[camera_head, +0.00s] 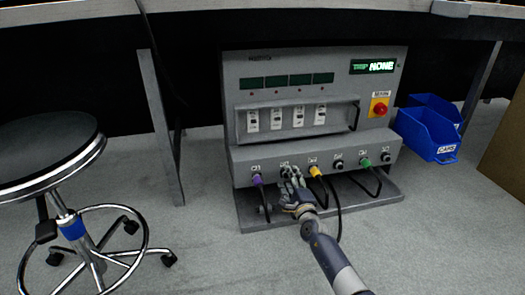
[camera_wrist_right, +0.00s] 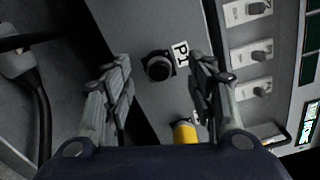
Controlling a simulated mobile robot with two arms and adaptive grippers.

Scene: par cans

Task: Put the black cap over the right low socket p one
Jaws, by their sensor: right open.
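The grey power box (camera_head: 315,150) stands on the floor with a row of sockets along its low front ledge. My right gripper (camera_head: 290,184) is at this ledge, left of the yellow plug. In the right wrist view, my right gripper (camera_wrist_right: 163,72) is open, its two fingers on either side of a round black fitting (camera_wrist_right: 158,67) beside the P1 label (camera_wrist_right: 181,55). I cannot tell whether this fitting is the bare socket or carries the black cap. No loose black cap shows. My left gripper is out of view.
A purple plug (camera_head: 257,180), a yellow plug (camera_head: 315,171) and a green plug (camera_head: 366,162) with hanging cables sit in the ledge. A blue bin (camera_head: 424,135) marked CAPS stands right of the box. A stool (camera_head: 48,155) is at the left.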

